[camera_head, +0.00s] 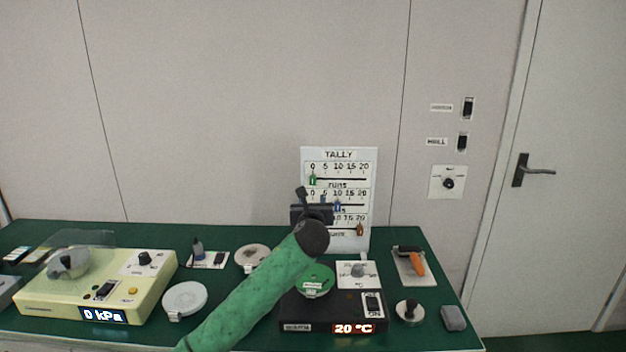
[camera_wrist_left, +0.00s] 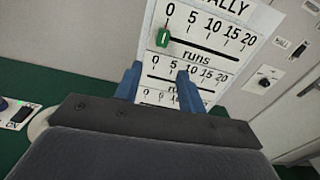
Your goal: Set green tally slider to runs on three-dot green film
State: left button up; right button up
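The white tally board (camera_head: 340,158) stands upright at the back of the bench, with rows numbered 0 to 20. The green slider (camera_head: 312,180) is at 0 on the top row, labelled runs; it also shows in the left wrist view (camera_wrist_left: 163,37). My left gripper (camera_head: 313,203) is in front of the board, just below the green slider. Its two blue fingers (camera_wrist_left: 159,82) are apart, and the slider is beyond them, not between. A green disc (camera_head: 313,281) with a small label sits on the black heater; its dots are too small to read. My right gripper is out of view.
A blue slider (camera_head: 337,207) and an orange slider (camera_head: 360,230) are on the lower rows. The black heater (camera_head: 306,326) reads 20 °C, and the cream unit (camera_head: 60,307) reads 0 kPa. An orange-handled tool (camera_head: 416,262) lies right of the board.

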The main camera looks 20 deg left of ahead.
aim_at(313, 182)
pick_arm(q)
jog(key=shift+m, duration=0.3)
jog(key=w, duration=0.2)
jog(key=w+a+r, duration=0.1)
jog(key=w, duration=0.2)
jog(key=w+a+p, duration=0.1)
jog(key=w, duration=0.1)
jog(key=shift+w+a+r, duration=0.1)
jog(key=shift+w+r, duration=0.1)
jog(key=shift+r, duration=0.2)
jog(key=shift+w+a, duration=0.2)
jog(key=shift+w, duration=0.35)
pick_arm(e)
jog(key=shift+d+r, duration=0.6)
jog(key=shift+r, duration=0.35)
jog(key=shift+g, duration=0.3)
pick_arm(q)
grip_shut()
